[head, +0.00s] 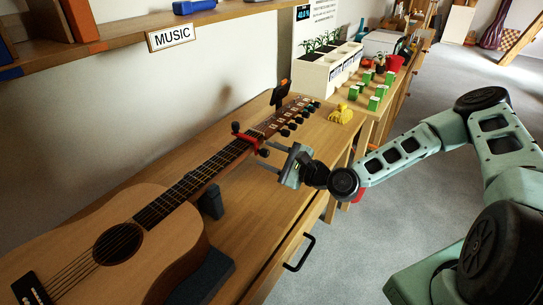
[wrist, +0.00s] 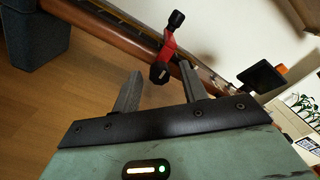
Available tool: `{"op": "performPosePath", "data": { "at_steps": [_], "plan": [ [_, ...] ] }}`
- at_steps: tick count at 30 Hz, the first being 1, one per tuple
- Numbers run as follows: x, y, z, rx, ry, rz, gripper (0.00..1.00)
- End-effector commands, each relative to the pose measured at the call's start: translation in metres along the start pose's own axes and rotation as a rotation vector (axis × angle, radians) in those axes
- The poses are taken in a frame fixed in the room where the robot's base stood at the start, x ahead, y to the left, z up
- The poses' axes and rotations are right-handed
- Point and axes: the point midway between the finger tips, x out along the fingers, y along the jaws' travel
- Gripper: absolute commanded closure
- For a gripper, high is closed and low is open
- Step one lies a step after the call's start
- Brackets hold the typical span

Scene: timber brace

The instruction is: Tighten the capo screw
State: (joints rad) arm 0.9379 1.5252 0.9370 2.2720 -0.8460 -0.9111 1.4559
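The acoustic guitar (head: 160,215) lies on the wooden bench with its neck pointing to the back right. A red capo (head: 243,137) is clamped across the neck; it also shows in the wrist view (wrist: 169,46). Its black screw knob (wrist: 159,73) sticks out on the side toward my gripper, and another black knob (wrist: 176,19) shows at the capo's far end. My gripper (head: 266,160) is open and empty beside the neck. In the wrist view, its two fingers (wrist: 159,88) stand on either side of the screw knob, which appears just beyond the tips. I see no contact.
A dark neck support (head: 210,202) and a dark body support (head: 205,278) are under the guitar. A black clip-on device (head: 281,94) sits at the headstock. A yellow object (head: 341,113) and a white planter (head: 328,72) stand further back. A shelf (head: 120,40) overhangs the wall side.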

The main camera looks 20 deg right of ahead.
Motion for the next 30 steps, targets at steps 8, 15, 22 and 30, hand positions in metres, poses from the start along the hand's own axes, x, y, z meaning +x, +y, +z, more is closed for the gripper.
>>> {"op": "performPosePath", "data": {
  "at_steps": [8,15,22,30],
  "plan": [
    [-0.023,0.0,-0.002,0.001,0.003,-0.001,0.57],
    [-0.078,0.0,-0.003,0.001,0.004,-0.002,0.57],
    [-0.128,-0.001,-0.002,0.0,0.004,-0.003,0.57],
    [-0.166,-0.003,0.002,0.001,0.002,-0.002,0.57]
  ]
}}
